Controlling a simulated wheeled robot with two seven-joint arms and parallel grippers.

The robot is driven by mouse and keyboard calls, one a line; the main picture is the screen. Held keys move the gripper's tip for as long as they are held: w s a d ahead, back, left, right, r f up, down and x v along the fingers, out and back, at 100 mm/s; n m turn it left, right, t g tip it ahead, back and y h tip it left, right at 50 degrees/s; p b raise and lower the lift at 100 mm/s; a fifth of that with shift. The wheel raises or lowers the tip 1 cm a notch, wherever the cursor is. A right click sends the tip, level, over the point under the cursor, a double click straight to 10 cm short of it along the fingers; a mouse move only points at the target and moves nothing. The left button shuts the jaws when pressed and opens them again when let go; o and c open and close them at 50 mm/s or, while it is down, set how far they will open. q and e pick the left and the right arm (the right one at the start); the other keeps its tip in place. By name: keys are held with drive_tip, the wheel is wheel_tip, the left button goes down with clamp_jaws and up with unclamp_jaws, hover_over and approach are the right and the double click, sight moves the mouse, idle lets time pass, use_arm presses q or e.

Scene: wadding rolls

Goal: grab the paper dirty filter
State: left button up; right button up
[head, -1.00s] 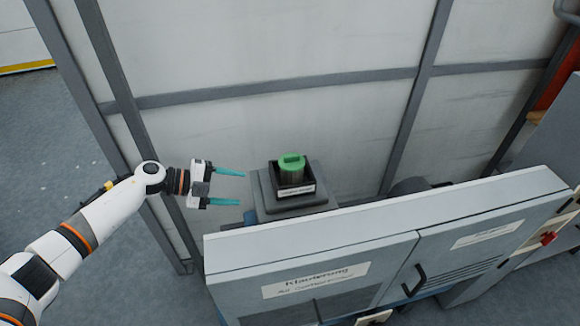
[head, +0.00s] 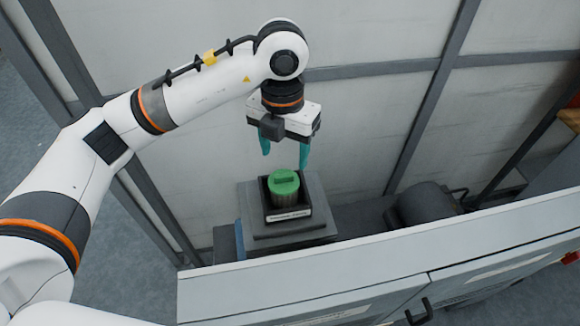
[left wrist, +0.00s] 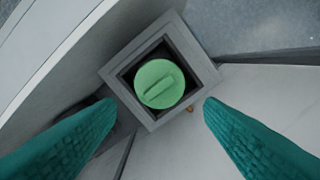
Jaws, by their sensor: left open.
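The filter (head: 288,192) is a grey ribbed cylinder with a green cap and a raised handle bar on top. It stands upright in a square dark holder (head: 289,217) with a white label on its front. My left gripper (head: 285,160) is open and empty, pointing down above the filter and apart from it. In the left wrist view the green cap (left wrist: 159,84) sits inside the square holder, and the teal fingers (left wrist: 160,115) are spread to either side below it. My right gripper is not in view.
The holder rests on a grey pedestal (head: 247,221). A long grey cabinet (head: 380,280) with doors and a handle stands in front. A panelled wall (head: 370,120) is close behind. A dark motor-like cylinder (head: 425,203) lies to the right.

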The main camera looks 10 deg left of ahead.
sight(284, 176)
use_arm(q)
drive_tip(key=shift+s+f, duration=0.1)
drive_tip(key=shift+f, duration=0.2)
drive_tip(key=f+p, duration=0.1)
drive_tip(key=f, duration=0.1)
drive_tip(key=s+f+p, duration=0.1)
drive_tip(key=f, duration=0.1)
drive_tip(key=shift+f, duration=0.35)
drive_tip(key=shift+w+f, duration=0.1)
drive_tip(key=shift+f, duration=0.25)
wheel_tip(284, 176, down, 4)
drive_tip(key=p, duration=0.3)
drive_tip(key=shift+w+f, duration=0.1)
drive_tip(key=shift+w, duration=0.05)
drive_tip(key=shift+f, duration=0.55)
drive_tip(key=c, duration=0.7)
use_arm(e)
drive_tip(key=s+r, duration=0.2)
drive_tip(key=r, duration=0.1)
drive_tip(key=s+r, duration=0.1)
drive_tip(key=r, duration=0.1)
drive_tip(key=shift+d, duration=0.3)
